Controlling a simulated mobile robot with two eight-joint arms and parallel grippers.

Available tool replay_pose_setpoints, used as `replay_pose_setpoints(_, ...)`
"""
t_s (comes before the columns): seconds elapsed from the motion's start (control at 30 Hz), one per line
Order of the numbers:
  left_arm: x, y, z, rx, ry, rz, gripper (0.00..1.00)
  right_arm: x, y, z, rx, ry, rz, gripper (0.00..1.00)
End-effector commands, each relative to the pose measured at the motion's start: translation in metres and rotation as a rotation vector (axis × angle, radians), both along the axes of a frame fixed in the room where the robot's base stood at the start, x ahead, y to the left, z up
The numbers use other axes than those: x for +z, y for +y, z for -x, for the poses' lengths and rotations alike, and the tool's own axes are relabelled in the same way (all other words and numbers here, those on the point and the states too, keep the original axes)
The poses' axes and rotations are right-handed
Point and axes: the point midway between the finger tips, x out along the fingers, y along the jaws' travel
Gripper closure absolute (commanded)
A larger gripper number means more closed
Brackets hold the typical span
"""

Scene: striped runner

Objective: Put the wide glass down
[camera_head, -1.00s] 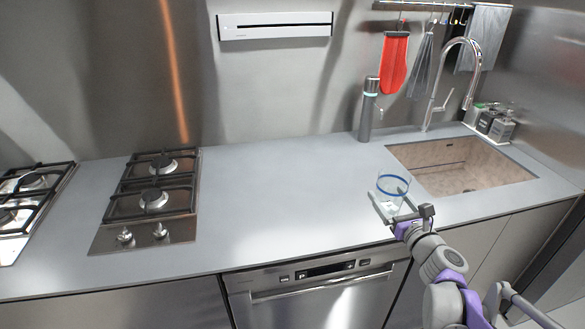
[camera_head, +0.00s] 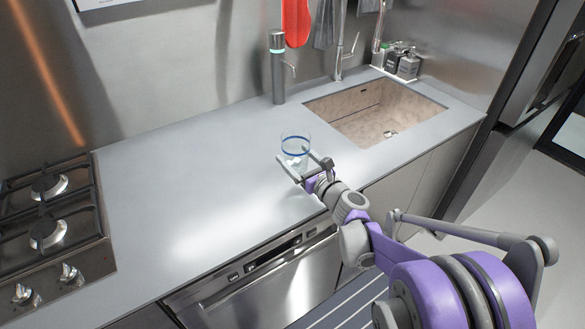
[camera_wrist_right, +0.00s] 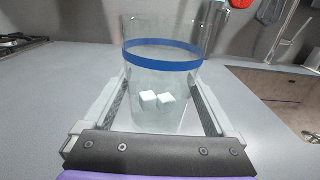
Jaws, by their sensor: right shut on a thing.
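The wide glass (camera_head: 295,146) is clear with a blue band near its rim. It is upright at the counter, left of the sink. My right gripper (camera_head: 305,168) is shut on it, with one finger on each side. In the right wrist view the glass (camera_wrist_right: 163,85) stands between the fingers of my right gripper (camera_wrist_right: 160,100), and white cubes show low inside it. I cannot tell whether its base touches the counter (camera_head: 190,190). My left gripper is not in view.
The sink (camera_head: 375,110) with its tall tap (camera_head: 340,50) is to the right. A grey cylindrical dispenser (camera_head: 278,75) stands behind the glass. A gas hob (camera_head: 50,225) is at the left. The counter between hob and glass is clear.

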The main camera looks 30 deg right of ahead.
Motion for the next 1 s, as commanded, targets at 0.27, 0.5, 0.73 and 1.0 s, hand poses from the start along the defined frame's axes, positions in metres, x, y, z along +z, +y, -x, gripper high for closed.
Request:
replay_pose_setpoints(0.27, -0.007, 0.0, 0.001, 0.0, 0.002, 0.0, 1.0, -0.036, 0.0, 0.0, 0.0, 0.0, -0.001, 0.78)
replay_pose_setpoints(0.5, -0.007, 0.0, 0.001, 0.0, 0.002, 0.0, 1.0, -0.039, 0.0, 0.0, 0.0, 0.0, 0.0, 0.78)
replay_pose_setpoints(0.73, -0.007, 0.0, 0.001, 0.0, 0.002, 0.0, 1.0, -0.039, 0.0, 0.0, 0.0, 0.0, 0.0, 0.0)
replay_pose_setpoints(1.0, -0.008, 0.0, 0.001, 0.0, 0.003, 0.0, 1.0, -0.039, -0.002, 0.018, -0.002, 0.0, 0.001, 0.0)
